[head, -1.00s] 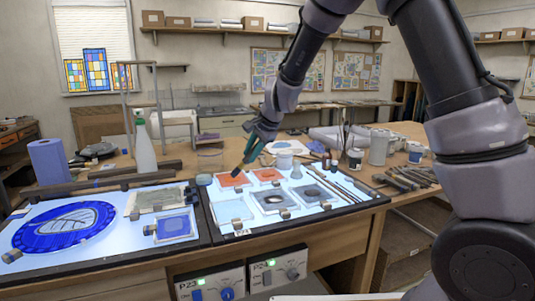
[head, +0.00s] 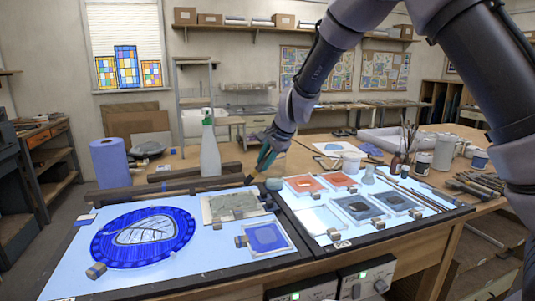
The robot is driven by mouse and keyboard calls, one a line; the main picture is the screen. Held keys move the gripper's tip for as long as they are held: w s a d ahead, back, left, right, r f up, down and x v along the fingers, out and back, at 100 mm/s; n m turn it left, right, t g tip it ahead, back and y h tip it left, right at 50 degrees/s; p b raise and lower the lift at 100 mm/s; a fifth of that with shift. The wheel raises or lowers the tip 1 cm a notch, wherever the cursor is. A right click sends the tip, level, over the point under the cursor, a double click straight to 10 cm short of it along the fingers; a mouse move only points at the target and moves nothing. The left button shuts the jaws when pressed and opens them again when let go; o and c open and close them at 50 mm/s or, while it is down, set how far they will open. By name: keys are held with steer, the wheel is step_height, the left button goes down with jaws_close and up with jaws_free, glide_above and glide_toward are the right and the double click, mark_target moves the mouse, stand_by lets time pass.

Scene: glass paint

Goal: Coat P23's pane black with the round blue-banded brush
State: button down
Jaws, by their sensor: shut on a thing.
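My gripper (head: 267,153) is shut on a slim tool, apparently a brush (head: 262,168), which points down and slightly left. Its band and tip are too small to tell. It is near the back edge where two lit panels meet, beside a small teal pot (head: 274,184). A blue square pane (head: 267,237) and a large round blue pane with a pale leaf shape (head: 146,236) lie on the left panel (head: 205,263). Two orange panes, a clear pane (head: 317,219) and two grey panes with dark centres (head: 357,207) lie on the right panel. I cannot tell which pane is P23's.
A white spray bottle (head: 210,150) and a blue paper roll (head: 109,162) stand at the back left. A dark bar (head: 170,190) runs behind the left panel. Jars (head: 422,163), a white tub (head: 351,161) and loose tools crowd the right side.

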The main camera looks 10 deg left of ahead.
step_height(320, 180, down, 2)
steer(key=shift+d+f, duration=0.1)
steer(key=s+d, duration=0.2)
steer(key=s, duration=0.3)
steer(key=s+a, duration=0.5)
steer(key=a, duration=0.5)
steer(key=shift+s, duration=0.25)
steer(key=shift+f, duration=0.35)
stand_by(0.8)
steer(key=shift+d, duration=0.15)
steer(key=shift+w+d, duration=1.05)
steer(key=shift+d, duration=0.7)
steer(key=shift+w+d, duration=1.05)
steer(key=shift+d, duration=0.65)
steer(key=shift+w+d, duration=1.05)
steer(key=shift+d, duration=0.7)
steer(key=shift+r, duration=0.1)
